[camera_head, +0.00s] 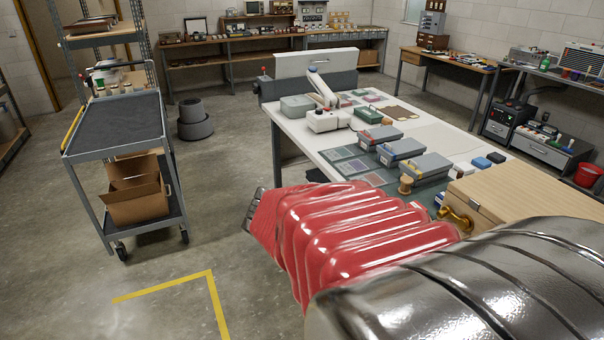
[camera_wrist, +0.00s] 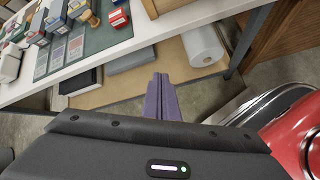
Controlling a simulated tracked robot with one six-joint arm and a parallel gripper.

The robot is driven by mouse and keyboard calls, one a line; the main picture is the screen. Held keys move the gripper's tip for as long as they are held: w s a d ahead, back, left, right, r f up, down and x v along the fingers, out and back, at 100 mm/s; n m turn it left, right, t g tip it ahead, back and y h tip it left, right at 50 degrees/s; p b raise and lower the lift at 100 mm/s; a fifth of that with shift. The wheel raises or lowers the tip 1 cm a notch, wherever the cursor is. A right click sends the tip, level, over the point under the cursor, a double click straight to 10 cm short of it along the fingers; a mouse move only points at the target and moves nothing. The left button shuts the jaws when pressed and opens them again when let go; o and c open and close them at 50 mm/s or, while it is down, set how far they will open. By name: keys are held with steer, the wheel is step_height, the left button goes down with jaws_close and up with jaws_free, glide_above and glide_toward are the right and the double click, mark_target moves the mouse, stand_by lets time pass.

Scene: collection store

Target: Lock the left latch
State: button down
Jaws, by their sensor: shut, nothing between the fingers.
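A light wooden box (camera_head: 525,188) stands at the near right end of the white table in the head view. A brass latch (camera_head: 456,219) shows at its left front corner. I cannot tell whether it is locked, and the rest of the box front is hidden behind my arm. In the wrist view my gripper (camera_wrist: 161,84) shows as two purple fingers pressed together and empty. They point at the table's edge and the shelf below it, apart from the box. No latch shows in the wrist view. In the head view my red and silver arm hides the gripper.
A grey cart (camera_head: 118,123) stands left, with open floor between.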

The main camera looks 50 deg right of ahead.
mark_target(451, 219)
steer(key=s+d+n+g+h, duration=0.1)
steer(key=s+d+n, duration=0.2)
steer(key=d, duration=0.3)
steer(key=s+d+f+n+g+h, duration=0.1)
steer(key=s+d+n+g, duration=0.1)
steer(key=d, duration=0.5)
steer(key=shift+s+n+h, duration=0.4)
steer(key=shift+s+n, duration=0.4)
steer(key=shift+s, duration=0.1)
steer(key=shift+g, duration=0.3)
steer(key=x, duration=1)
steer(key=shift+w+d+r, duration=0.15)
steer(key=shift+r, duration=0.85)
steer(key=shift+w+d+r, duration=0.15)
steer(key=shift+d+r, duration=0.05)
steer(key=shift+r, duration=0.75)
steer(key=shift+s, duration=0.1)
